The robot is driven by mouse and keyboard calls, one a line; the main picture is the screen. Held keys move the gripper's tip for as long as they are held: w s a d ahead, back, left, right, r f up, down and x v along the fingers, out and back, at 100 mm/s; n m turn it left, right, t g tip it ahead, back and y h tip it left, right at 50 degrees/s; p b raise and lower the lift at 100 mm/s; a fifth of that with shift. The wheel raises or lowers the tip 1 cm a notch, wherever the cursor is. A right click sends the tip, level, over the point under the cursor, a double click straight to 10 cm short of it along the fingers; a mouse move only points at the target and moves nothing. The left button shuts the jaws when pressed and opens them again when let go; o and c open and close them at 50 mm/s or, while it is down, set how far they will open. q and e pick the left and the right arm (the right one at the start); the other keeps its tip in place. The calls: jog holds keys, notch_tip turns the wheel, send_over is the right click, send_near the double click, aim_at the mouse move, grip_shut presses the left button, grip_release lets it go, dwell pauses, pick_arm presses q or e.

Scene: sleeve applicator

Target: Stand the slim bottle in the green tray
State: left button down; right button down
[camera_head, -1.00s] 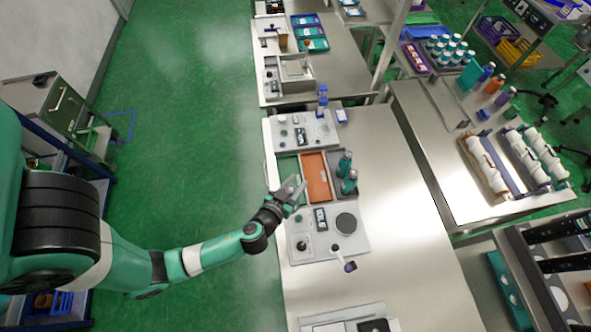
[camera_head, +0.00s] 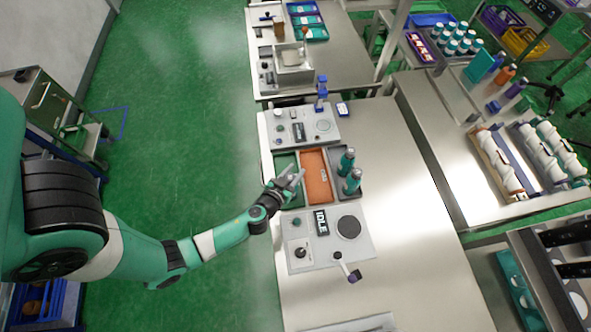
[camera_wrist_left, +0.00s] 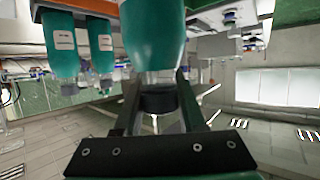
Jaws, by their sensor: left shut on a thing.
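My left gripper (camera_head: 290,180) is over the near end of the green tray (camera_head: 284,163) in the head view. In the left wrist view my left gripper (camera_wrist_left: 157,82) is shut around the neck and dark cap of a teal bottle (camera_wrist_left: 153,35). Its far end runs out of the frame. In the head view the held bottle is too small and covered to make out, so I cannot tell whether it touches the tray floor. My right gripper is not in view.
An orange tray (camera_head: 317,176) adjoins the green tray on the right. Beyond it, a dark grey tray (camera_head: 361,199) holds two teal bottles (camera_head: 347,160). A console reading IDLE (camera_head: 322,222) lies nearer, another console (camera_head: 300,126) farther. The bench (camera_head: 400,190) is bare to the right.

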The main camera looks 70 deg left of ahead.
pick_arm(q)
jog(key=shift+c, duration=2.4)
grip_release()
jog(key=p+v, duration=0.2)
jog(key=v, duration=1)
jog(key=shift+p, duration=0.35)
jog(key=shift+r, duration=0.1)
